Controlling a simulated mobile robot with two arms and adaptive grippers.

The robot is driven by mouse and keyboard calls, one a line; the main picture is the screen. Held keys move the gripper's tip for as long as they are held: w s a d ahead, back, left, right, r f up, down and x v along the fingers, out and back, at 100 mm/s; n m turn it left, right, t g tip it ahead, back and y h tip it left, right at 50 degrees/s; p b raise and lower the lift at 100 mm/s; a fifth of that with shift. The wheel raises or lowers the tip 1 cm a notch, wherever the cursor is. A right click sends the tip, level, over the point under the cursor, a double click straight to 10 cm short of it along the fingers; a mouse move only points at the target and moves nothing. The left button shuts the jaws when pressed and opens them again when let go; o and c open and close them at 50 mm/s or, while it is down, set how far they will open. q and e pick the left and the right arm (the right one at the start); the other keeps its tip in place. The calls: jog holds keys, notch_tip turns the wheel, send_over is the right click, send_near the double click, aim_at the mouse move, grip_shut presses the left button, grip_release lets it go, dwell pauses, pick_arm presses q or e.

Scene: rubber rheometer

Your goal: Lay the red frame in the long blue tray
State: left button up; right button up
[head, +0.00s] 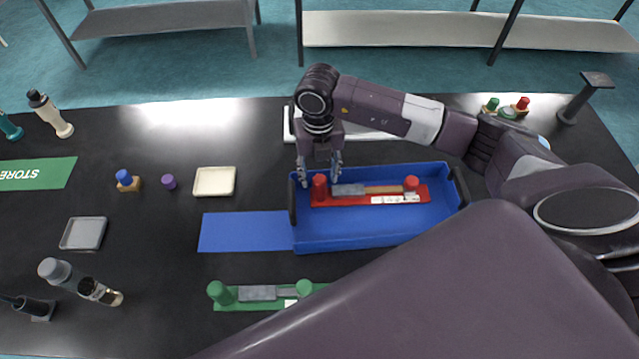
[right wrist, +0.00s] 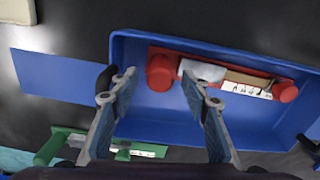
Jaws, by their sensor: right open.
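The red frame (head: 425,192), with a red post at each end and a grey block and a brown strip along it, lies inside the long blue tray (head: 350,237). In the right wrist view, the red frame (right wrist: 160,72) lies along the tray's (right wrist: 180,125) far wall. My right gripper (head: 319,180) is open and empty, above the tray's left end by the frame's left post. Its fingers (right wrist: 160,95) are apart, with nothing between them. My left gripper is not seen.
A green frame (head: 226,300) lies in front of the tray, partly hidden by my arm. A blue mat (head: 243,231) adjoins the tray's left side. A cream dish (head: 214,181), purple cap (head: 169,181) and grey dish (head: 84,233) are further left. A white tray lies behind my gripper.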

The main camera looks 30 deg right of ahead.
notch_tip(320, 180, up, 6)
jog(key=shift+r+b, duration=0.25)
jog(key=shift+b, duration=0.6)
jog(key=shift+r, duration=0.75)
